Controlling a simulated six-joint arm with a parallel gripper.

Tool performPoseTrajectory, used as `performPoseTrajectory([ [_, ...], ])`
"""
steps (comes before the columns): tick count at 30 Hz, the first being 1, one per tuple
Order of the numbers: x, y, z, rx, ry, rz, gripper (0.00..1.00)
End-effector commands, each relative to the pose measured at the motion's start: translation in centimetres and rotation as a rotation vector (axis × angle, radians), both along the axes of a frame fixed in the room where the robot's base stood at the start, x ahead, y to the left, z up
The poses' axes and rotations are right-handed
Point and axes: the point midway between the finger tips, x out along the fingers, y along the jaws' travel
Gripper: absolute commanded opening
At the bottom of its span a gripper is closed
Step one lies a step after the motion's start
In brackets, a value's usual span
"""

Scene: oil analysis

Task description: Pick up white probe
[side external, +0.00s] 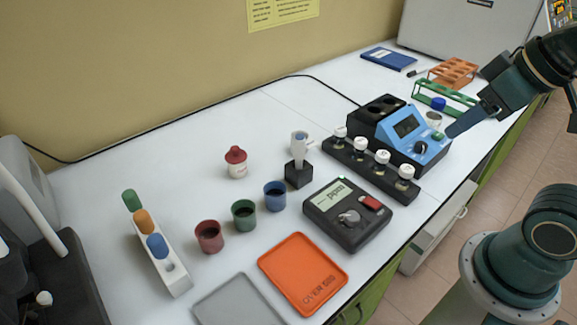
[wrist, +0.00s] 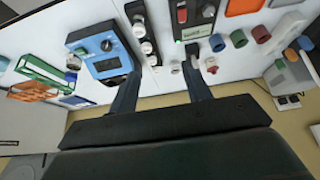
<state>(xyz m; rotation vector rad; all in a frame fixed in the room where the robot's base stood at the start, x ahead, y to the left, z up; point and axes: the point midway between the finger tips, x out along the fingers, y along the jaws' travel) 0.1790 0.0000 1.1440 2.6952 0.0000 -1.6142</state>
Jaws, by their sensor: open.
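The white probe (side external: 299,140) stands upright in a small black stand (side external: 298,175) near the middle of the table in the side view. It has a white body with a bluish part at its front. In the wrist view the probe's place lies by the right fingertip, and I cannot make it out clearly. My gripper (side external: 459,124) is open and empty at the right of the side view, above the blue analyzer's right end and well apart from the probe. In the wrist view its two fingers (wrist: 160,72) are spread wide.
The blue analyzer (side external: 408,126) and a black rack of white-capped vials (side external: 372,165) stand between my gripper and the probe. The black ppm meter (side external: 347,214) is in front of the stand. A red-capped bottle (side external: 236,163) and colored cups (side external: 244,215) are left. Table behind the probe is clear.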

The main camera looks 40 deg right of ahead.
Motion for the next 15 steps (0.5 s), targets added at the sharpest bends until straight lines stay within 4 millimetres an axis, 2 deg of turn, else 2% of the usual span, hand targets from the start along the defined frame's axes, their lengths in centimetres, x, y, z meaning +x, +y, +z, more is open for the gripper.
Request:
performPoseTrajectory([
  [8, 0.8, 0.1, 0.4, -0.016, 0.016, 0.039, 0.49],
  [15, 3.7, 0.7, 1.7, -0.075, 0.073, 0.184, 0.49],
])
